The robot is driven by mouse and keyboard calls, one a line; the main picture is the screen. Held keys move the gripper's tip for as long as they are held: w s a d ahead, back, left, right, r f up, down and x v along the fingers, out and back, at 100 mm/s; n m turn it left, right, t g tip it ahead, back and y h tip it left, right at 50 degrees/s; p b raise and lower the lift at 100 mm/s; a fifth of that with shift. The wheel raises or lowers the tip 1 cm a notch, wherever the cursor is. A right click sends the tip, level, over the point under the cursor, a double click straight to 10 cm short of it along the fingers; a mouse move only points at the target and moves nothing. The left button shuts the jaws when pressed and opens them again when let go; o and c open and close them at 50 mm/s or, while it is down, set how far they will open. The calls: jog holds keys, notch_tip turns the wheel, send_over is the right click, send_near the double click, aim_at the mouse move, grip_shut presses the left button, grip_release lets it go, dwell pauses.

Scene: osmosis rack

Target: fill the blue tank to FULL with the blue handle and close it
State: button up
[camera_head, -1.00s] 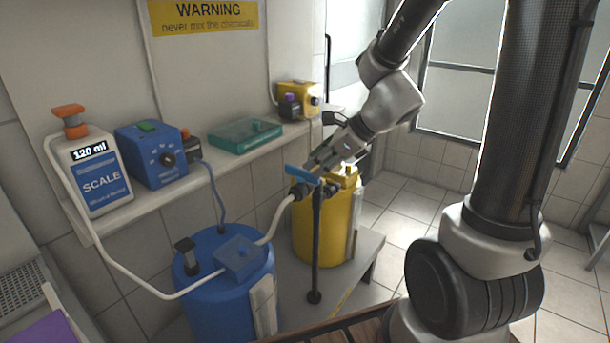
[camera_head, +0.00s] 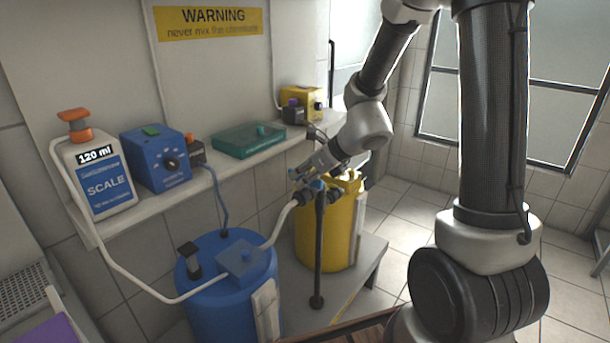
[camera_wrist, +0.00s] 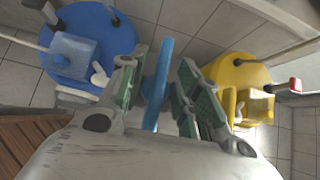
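The blue tank (camera_head: 225,305) stands at the lower middle, with a white hose running from its lid box (camera_head: 241,262) to the valve on a black post (camera_head: 319,250). The blue handle (camera_head: 319,184) sits atop this post, mostly hidden by my gripper (camera_head: 306,178). In the wrist view the blue handle (camera_wrist: 156,88) lies between the green-padded fingers of my gripper (camera_wrist: 163,88). The fingers are apart, with a gap visible on the right side of the handle. The blue tank (camera_wrist: 80,20) is also there at upper left. Its fill level cannot be read.
The yellow tank (camera_head: 338,235) stands just behind the post. A shelf (camera_head: 225,163) holds a white scale bottle (camera_head: 100,180) reading 120 ml, a blue control box (camera_head: 155,160), a teal case (camera_head: 248,140) and a yellow box (camera_head: 302,100). Open floor lies right of the tanks.

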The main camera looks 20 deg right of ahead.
grip_shut()
jog(key=shift+n+y, duration=0.3)
jog(key=shift+n, duration=0.1)
jog(key=n+g+y, duration=0.1)
jog(key=n+g, duration=0.1)
jog(key=n, duration=0.1)
jog(key=shift+n+y, duration=0.3)
jog(key=shift+y, duration=0.1)
jog(key=n+g+y, duration=0.1)
jog(key=n+g, duration=0.2)
jog(key=n, duration=0.1)
jog(key=shift+n+g, duration=0.3)
jog(key=shift+g, duration=0.1)
jog(key=n+g, duration=0.3)
jog(key=n, duration=0.1)
jog(key=shift+n+g, duration=0.3)
jog(key=shift+n+g+h, duration=0.7)
jog(key=shift+n+g, duration=0.8)
jog(key=shift+n, duration=0.7)
